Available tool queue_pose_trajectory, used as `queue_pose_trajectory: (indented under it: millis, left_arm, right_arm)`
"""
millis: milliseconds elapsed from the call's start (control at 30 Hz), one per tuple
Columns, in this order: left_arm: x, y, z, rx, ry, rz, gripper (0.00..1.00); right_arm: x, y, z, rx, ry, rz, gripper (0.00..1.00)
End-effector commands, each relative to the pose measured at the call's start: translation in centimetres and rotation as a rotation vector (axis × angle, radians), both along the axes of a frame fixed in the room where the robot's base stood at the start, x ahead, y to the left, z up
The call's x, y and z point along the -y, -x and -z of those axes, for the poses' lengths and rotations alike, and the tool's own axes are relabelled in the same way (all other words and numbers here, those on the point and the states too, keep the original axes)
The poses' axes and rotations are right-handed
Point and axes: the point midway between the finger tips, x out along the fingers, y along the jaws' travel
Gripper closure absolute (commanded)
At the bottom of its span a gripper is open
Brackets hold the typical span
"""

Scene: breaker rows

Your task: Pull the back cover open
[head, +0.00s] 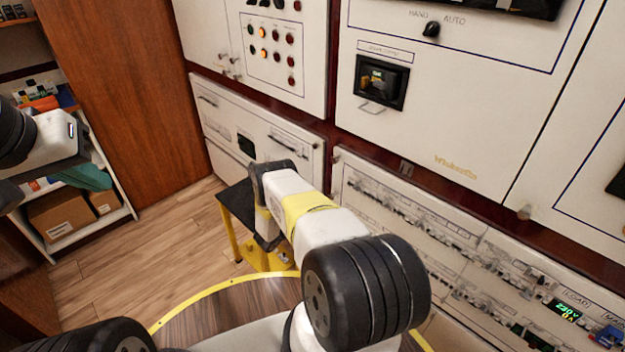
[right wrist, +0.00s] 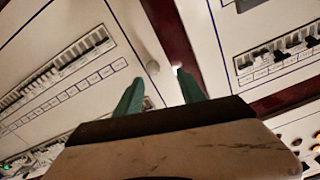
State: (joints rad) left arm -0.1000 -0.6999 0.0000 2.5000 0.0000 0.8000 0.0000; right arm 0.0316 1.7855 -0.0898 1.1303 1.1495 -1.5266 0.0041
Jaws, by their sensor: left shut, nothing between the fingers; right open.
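White cabinet fronts fill the head view. One panel has a small dark framed window (head: 381,81) with a wire handle (head: 372,107) under it; the label above is too blurred to read. I cannot tell which part is the back cover. My left gripper (head: 92,178), with teal fingers, is shut and empty at the far left, in front of the shelf. My right gripper (right wrist: 160,75) is open in the right wrist view, its two teal fingers apart and nothing held between them. White panels and a dark red gap lie beyond its tips. In the head view my right arm hides it.
A lamp panel (head: 274,45) is higher up. A shelf with cardboard boxes (head: 60,213) stands at left.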

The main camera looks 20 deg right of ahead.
Motion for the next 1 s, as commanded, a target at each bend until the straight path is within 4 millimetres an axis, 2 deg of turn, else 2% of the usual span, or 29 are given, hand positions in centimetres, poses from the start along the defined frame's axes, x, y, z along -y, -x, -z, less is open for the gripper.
queue_pose_trajectory:
  millis: [67,167,433,600,967,1000]
  left_arm:
    - [0.0,0.0,0.0,0.0,0.0,0.0,1.0]
    - [0.0,0.0,0.0,0.0,0.0,0.0,1.0]
    - [0.0,0.0,0.0,0.0,0.0,0.0,1.0]
    - [0.0,0.0,0.0,0.0,0.0,0.0,1.0]
    - [0.0,0.0,0.0,0.0,0.0,0.0,1.0]
    - [0.0,0.0,0.0,0.0,0.0,0.0,1.0]
  right_arm:
    - [0.2,0.8,0.6,-0.002,0.018,0.013,0.53]
    - [1.0,0.8,0.7,-0.002,0.025,0.019,0.53]
    - [5.0,-0.8,0.7,-0.002,0.023,0.018,0.53]
    - [6.7,-1.6,0.7,-0.002,0.022,0.017,0.53]
    - [7.2,-1.9,0.7,-0.004,0.022,0.015,0.53]
    - [7.2,-1.9,0.7,-0.004,0.022,0.015,0.61]
